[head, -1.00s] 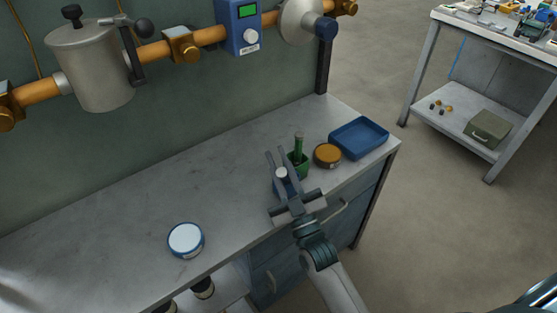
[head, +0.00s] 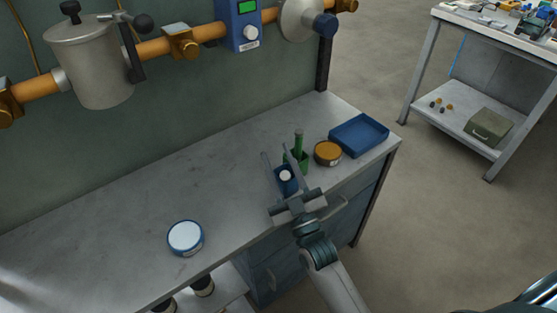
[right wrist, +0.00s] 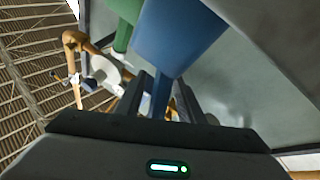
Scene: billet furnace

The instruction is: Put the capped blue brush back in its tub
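The blue tub (head: 288,188) stands on the bench, beside the green tub. A round white top (head: 285,175), apparently the capped end of the blue brush, shows at the tub in the head view. In the right wrist view the blue tub (right wrist: 178,35) is large, and a narrow blue handle (right wrist: 160,95) runs from it between my fingers. My right gripper (head: 277,152) is open, its fingers on either side of the brush with gaps. In the wrist view the gripper (right wrist: 163,86) hides the handle's near end. My left gripper is out of view.
A green tub (head: 303,164) with an upright green brush (head: 299,144) stands close behind. An orange-lidded tin (head: 327,153) and a blue tray (head: 359,134) are to the right. A white-lidded tin (head: 185,237) is at left. The bench's middle (head: 180,185) is clear.

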